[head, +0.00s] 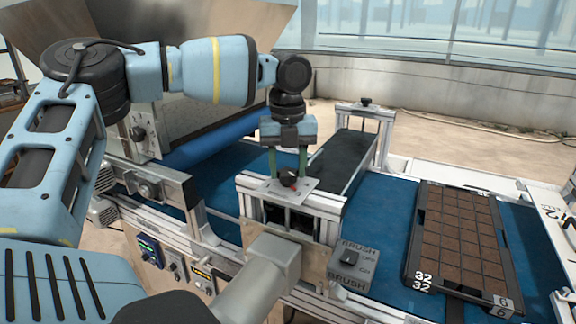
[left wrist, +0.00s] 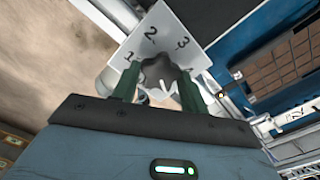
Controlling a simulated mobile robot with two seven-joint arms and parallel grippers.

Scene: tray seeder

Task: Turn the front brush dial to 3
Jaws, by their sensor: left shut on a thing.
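In the left wrist view the dark knob (left wrist: 160,72) sits on the plate (left wrist: 170,32) marked 1, 2 and 3. My left gripper (head: 288,172) points down over the dial, its green fingers on either side of the knob. It also shows in the left wrist view (left wrist: 158,90), shut on the knob. The knob's pointer is hard to make out, so I cannot tell its setting. My right gripper is not in view.
A black tray (head: 411,262) with brown soil cells lies on the blue belt (head: 384,232) to the right. A brush switch box (head: 349,266) is in front of the brush frame. A second raised frame (head: 384,118) with a black knob on top stands behind.

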